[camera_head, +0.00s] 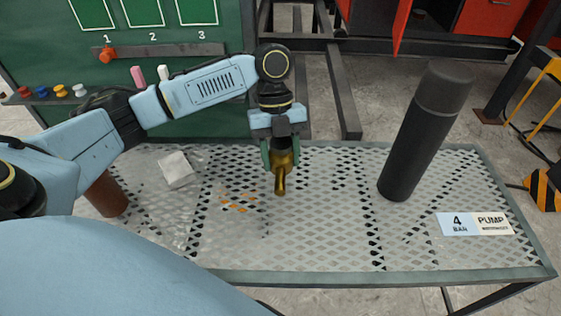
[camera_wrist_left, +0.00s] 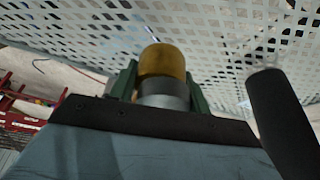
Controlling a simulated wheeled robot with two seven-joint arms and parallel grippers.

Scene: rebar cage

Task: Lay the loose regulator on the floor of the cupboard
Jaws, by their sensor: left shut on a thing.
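My left gripper (camera_head: 281,155) is shut on a brass-coloured regulator (camera_head: 281,176) and holds it pointing down over the middle of the mesh table. I cannot tell how far it is above the mesh. In the left wrist view, the regulator's brass end and a grey collar (camera_wrist_left: 162,64) show between the green fingers. The red cupboard (camera_head: 490,18) stands at the back right in the head view, partly cut off by the top edge. A red door panel (camera_head: 402,25) stands open beside its dark interior. Much of its floor is out of view. My right gripper is not in view.
A tall black flask-like cylinder (camera_head: 418,140) stands on the mesh table (camera_head: 330,274), right of my gripper. A white block (camera_head: 177,170) and a brown cylinder (camera_head: 106,195) are at left. A green board (camera_head: 150,65) stands behind. A label plate (camera_head: 474,223) lies at right.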

